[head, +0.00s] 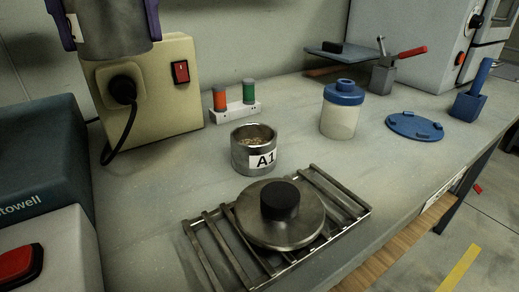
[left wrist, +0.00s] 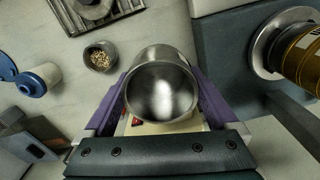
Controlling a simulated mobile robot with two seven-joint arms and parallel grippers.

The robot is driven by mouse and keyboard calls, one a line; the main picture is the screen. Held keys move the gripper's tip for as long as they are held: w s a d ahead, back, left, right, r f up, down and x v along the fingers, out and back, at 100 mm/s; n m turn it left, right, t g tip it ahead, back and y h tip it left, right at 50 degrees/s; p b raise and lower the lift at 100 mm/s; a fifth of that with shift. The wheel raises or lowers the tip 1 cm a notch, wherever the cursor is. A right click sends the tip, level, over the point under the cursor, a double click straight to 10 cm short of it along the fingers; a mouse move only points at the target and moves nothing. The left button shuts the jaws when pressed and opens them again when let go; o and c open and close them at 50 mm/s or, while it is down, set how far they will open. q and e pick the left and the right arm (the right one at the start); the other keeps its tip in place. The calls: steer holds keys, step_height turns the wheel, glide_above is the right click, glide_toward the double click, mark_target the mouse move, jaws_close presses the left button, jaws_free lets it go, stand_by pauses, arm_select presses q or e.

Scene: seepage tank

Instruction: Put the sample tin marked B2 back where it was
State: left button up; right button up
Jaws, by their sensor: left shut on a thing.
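My left gripper (left wrist: 160,95) has its purple fingers on both sides of a metal cup (left wrist: 160,80) in the left wrist view. The cup is open at the top and its shiny inside looks empty. In the head view the cup (head: 108,28) is at the upper left, over the beige box with a red switch (head: 150,88). I cannot tell whether it touches the box. No B2 mark is readable on any thing. A tin marked A1 (head: 243,155) stands upright on the bench with grains inside. It also shows in the left wrist view (left wrist: 112,60). My right gripper is not in view.
A slatted metal rack (head: 345,198) holds a round lid with a black knob (head: 310,215). Behind are a small rack with orange and green bottles (head: 236,111), a blue-lidded jar (head: 340,118) and a blue disc (head: 414,126). A brass cylinder (left wrist: 305,60) stands right in the left wrist view.

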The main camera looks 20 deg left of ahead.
arm_select(q)
steer(key=shift+w+d+f, duration=0.1)
steer(key=shift+d+f, duration=0.2)
steer(key=shift+f, duration=0.1)
steer(key=shift+d+f+b, duration=0.15)
steer(key=shift+d+b, duration=0.1)
steer(key=shift+b, duration=0.25)
steer(key=b, duration=0.2)
glide_above(165, 194)
step_height(165, 194, down, 14)
steer(key=shift+d+f+b, duration=0.1)
steer(key=shift+f+b, duration=0.35)
steer(key=shift+f, duration=2.25)
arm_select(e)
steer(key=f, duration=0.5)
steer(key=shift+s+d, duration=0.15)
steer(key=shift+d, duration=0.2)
arm_select(q)
steer(key=shift+f, duration=0.2)
steer(key=o, duration=1.2)
steer(key=shift+r, duration=0.1)
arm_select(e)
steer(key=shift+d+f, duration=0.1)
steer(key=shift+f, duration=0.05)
